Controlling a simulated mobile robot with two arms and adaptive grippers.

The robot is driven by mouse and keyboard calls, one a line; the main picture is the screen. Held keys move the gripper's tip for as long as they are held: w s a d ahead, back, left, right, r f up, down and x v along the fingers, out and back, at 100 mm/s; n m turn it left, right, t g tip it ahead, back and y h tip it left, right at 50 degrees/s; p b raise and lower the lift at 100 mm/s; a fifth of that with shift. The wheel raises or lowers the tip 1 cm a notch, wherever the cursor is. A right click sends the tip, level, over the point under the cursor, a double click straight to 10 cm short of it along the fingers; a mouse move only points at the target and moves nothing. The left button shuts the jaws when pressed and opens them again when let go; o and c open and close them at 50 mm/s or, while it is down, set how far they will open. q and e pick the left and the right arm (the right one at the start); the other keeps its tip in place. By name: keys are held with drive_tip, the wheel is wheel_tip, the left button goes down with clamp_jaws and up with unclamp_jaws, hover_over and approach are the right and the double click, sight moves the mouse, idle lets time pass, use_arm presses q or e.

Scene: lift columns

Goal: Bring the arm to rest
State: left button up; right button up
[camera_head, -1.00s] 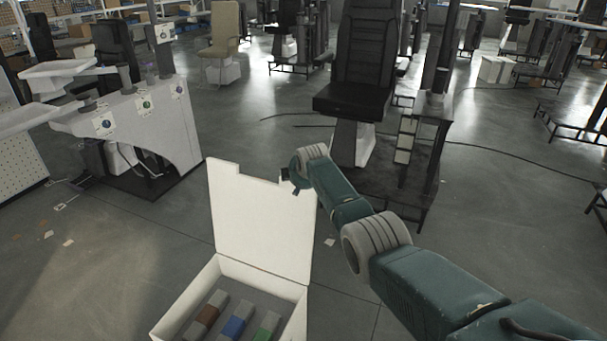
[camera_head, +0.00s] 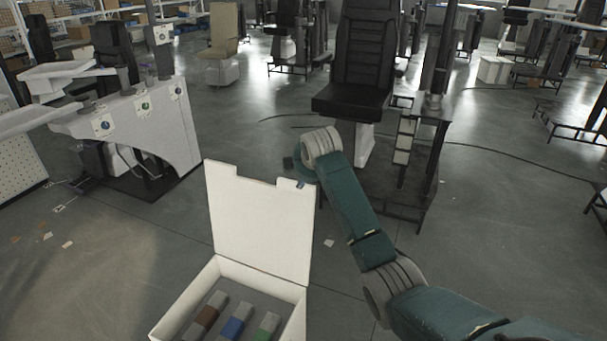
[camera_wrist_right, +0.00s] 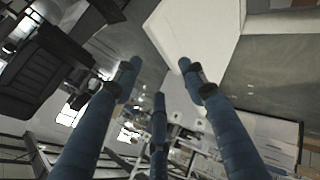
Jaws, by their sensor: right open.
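My right arm (camera_head: 352,205) comes in from the lower right in the head view and reaches up to behind the right edge of the open white lid. My right gripper is mostly hidden in the head view. In the right wrist view its blue fingers (camera_wrist_right: 160,85) are spread apart, with nothing between them. A white box (camera_head: 178,312) stands at the bottom of the head view with its lid (camera_head: 262,220) raised. Blocks with brown (camera_head: 206,316), blue (camera_head: 234,325) and green (camera_head: 267,326) bands lie in it. My left gripper is not in view.
A black seat (camera_head: 362,75) on a column stands beyond my arm, beside a dark frame with steps (camera_head: 404,145). A white workstation (camera_head: 150,135) stands at the left. The floor between the workstation and the box is clear.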

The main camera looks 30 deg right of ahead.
drive_tip(key=shift+s, duration=0.1)
idle(0.5)
drive_tip(key=s+a+f+m+g, duration=0.1)
drive_tip(key=s+f, duration=0.3)
drive_tip(key=f, duration=0.7)
drive_tip(key=s+a+f+m+g, duration=0.15)
drive_tip(key=s+f, duration=0.35)
drive_tip(key=f, duration=0.6)
drive_tip(key=s+a+f+g, duration=0.15)
drive_tip(key=s+f, duration=0.25)
drive_tip(key=f, duration=0.7)
drive_tip(key=s+a+f+m+g+y, duration=0.1)
drive_tip(key=s+a+f, duration=0.1)
drive_tip(key=s+f, duration=0.75)
drive_tip(key=s+a+f+m, duration=0.1)
drive_tip(key=s+a+f, duration=0.1)
drive_tip(key=s+f, duration=0.7)
drive_tip(key=s+a+f+m+g, duration=0.1)
drive_tip(key=s+f, duration=0.2)
drive_tip(key=s, duration=0.9)
drive_tip(key=s+a+f, duration=0.2)
drive_tip(key=s+f, duration=0.2)
drive_tip(key=s, duration=0.8)
drive_tip(key=s+a+f+m+g+y, duration=0.1)
drive_tip(key=s+f, duration=0.3)
drive_tip(key=s, duration=0.8)
drive_tip(key=shift+s+a+f+m+g+b, duration=0.15)
drive_tip(key=shift+s+a+m+g+b, duration=0.15)
drive_tip(key=shift+s+a+m+b, duration=0.15)
